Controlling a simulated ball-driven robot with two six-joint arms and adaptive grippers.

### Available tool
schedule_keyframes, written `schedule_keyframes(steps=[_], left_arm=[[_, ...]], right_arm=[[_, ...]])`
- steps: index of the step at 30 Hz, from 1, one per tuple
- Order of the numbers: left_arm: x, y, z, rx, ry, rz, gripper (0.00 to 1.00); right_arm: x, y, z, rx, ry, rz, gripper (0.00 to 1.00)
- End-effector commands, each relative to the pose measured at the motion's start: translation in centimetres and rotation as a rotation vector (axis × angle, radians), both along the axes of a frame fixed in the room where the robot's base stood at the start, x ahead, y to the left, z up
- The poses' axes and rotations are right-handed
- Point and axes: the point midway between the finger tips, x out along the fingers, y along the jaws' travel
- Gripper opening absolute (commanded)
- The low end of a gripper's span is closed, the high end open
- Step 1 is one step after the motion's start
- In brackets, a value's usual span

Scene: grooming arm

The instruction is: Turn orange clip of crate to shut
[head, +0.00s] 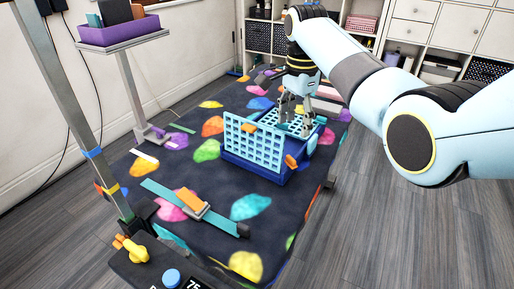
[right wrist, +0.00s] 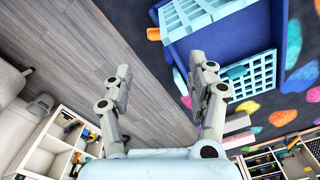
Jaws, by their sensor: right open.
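The crate (head: 262,172) has a dark blue base and light blue lattice panels and stands on the patterned mat. My left gripper is in neither view.
The dark mat (head: 290,215) with coloured blobs lies under the crate. A teal bar with an orange part (head: 190,200) lies to the near left. A stand with a purple tray (head: 118,33) is at the left, and white shelves (head: 410,32) are behind.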

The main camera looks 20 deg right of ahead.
Motion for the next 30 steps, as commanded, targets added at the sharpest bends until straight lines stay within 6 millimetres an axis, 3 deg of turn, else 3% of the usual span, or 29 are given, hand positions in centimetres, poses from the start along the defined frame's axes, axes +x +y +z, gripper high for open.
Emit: schedule_keyframes(steps=[5, 9, 18, 30], left_arm=[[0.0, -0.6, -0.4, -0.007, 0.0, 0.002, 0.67], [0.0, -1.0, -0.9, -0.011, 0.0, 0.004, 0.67], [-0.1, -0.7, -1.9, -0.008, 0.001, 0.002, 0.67], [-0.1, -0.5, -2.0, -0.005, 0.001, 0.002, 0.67]], right_arm=[[-0.1, 0.0, -2.1, 0.0, 0.006, -0.004, 0.58], [-0.1, 0.0, -5.1, 0.0, 0.005, -0.003, 0.58], [0.0, 0.0, -9.9, 0.0, 0.002, -0.002, 0.58], [0.0, 0.0, -10.6, 0.0, 0.0, -0.002, 0.58]])
